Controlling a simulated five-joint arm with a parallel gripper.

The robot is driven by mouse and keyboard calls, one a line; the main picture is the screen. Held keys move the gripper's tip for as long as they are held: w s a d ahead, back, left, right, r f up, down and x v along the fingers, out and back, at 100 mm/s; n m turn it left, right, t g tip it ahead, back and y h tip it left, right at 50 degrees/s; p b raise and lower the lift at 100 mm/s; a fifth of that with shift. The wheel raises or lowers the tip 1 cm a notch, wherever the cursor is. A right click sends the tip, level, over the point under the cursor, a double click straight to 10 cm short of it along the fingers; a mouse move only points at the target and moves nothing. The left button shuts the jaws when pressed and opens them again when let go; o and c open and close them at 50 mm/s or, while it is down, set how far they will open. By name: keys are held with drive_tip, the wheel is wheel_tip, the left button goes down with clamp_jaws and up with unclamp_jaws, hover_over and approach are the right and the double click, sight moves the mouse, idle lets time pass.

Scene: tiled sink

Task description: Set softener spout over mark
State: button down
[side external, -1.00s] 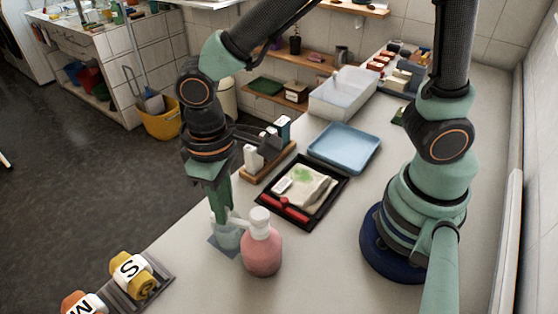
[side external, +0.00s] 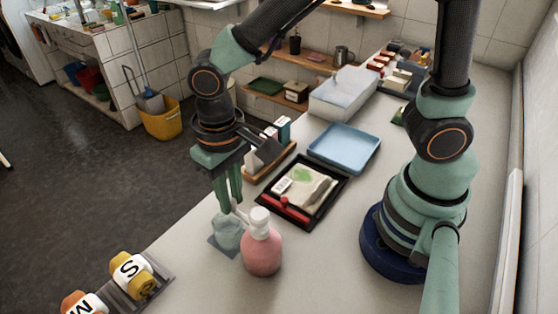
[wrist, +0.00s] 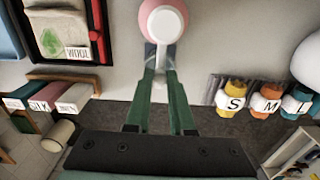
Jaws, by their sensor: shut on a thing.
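The pink softener bottle (side external: 262,250) stands upright on the counter. Its white pump head carries a spout (side external: 241,211) that points up-left in the side view. The bottle also shows at the top of the wrist view (wrist: 145,18), with the spout (wrist: 162,58) pointing down between my fingers. My gripper (side external: 237,206) is shut on the spout near its tip, with both green fingers pointing down. A translucent pale cup (side external: 228,233) stands left of the bottle on a dark square patch (side external: 218,247). The spout tip is partly hidden by my fingers.
A black tray (side external: 323,214) with a cloth and a red-handled tool lies behind the bottle. A blue tray (side external: 345,148) and a wooden rack (side external: 258,177) of labelled blocks are farther back. S, M and L rollers (wrist: 236,97) lie on a grey rack. Counter right of the bottle is clear.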

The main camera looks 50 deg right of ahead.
drive_tip(key=c, duration=0.8)
unclamp_jaws()
drive_tip(key=shift+o, duration=0.2)
drive_tip(key=shift+r, duration=0.1)
wheel_tip(320, 180, up, 12)
drive_tip(key=w+d+t, duration=0.1)
drive_tip(key=d+t, duration=0.4)
drive_tip(key=d, duration=1.4)
drive_tip(key=shift+w+r+t, duration=0.15)
drive_tip(key=shift+r+t, duration=0.1)
drive_tip(key=shift+t, duration=0.05)
